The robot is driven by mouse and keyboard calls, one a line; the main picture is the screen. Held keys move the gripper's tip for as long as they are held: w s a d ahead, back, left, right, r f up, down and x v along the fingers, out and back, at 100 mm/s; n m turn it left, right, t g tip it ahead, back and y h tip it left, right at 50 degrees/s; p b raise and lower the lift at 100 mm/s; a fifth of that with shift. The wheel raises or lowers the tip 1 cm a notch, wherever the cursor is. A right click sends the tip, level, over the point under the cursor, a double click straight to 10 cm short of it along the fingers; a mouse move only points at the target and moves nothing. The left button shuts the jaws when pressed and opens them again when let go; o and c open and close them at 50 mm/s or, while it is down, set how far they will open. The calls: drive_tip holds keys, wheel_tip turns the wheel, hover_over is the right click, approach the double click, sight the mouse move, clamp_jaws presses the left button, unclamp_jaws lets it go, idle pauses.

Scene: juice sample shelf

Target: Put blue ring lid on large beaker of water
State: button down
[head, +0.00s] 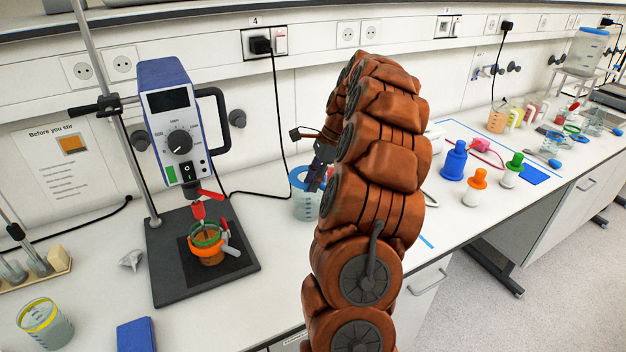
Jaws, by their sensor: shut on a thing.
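The blue ring lid (297,175) is at the top of a clear beaker of water (306,207) on the bench, left of my arm. My gripper (315,179) is shut on the right side of the lid. From this view I cannot tell whether the lid rests on the beaker's rim or is slightly above it. My arm hides the right part of the beaker and lid. The beaker stands upright.
A blue stirrer (180,120) on a dark stand (205,262) is to the left, with an orange-filled beaker (208,250) on it. A yellow-ringed beaker (45,325) is front left. Blue (454,160), orange and green-topped bottles stand right of my arm. A black cable (283,120) hangs behind.

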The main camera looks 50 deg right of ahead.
drive_tip(key=c, duration=0.9)
unclamp_jaws()
drive_tip(key=shift+v, duration=5.95)
drive_tip(key=shift+s, duration=0.1)
